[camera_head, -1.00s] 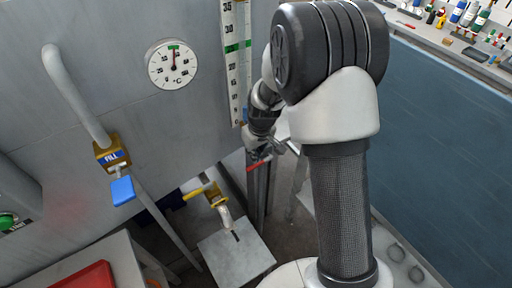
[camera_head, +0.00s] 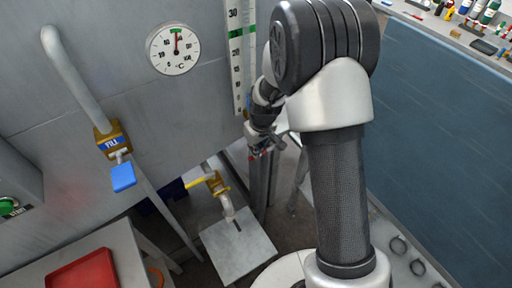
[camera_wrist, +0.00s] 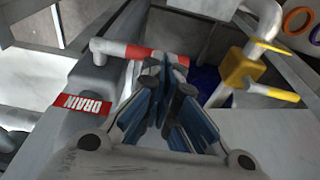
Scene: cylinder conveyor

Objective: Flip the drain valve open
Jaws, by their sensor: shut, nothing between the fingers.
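The drain valve shows in the wrist view as a grey body with a red DRAIN label (camera_wrist: 83,106) and a lever (camera_wrist: 138,52) banded white and red, running across the top middle. My gripper (camera_wrist: 166,68) is shut and empty, its fingertips at the right part of the lever; they overlap it in the picture, and I cannot tell whether they touch. In the head view my gripper (camera_head: 266,150) is low beside the tank, partly behind my arm. A bit of the red lever (camera_head: 256,156) shows at it.
A brass tap with a yellow handle (camera_head: 200,184) is left of my gripper, also in the wrist view (camera_wrist: 243,68). The FILL valve (camera_head: 113,141) has a blue lever. A grey plate (camera_head: 238,246) lies below. A blue panel (camera_head: 440,120) stands at right.

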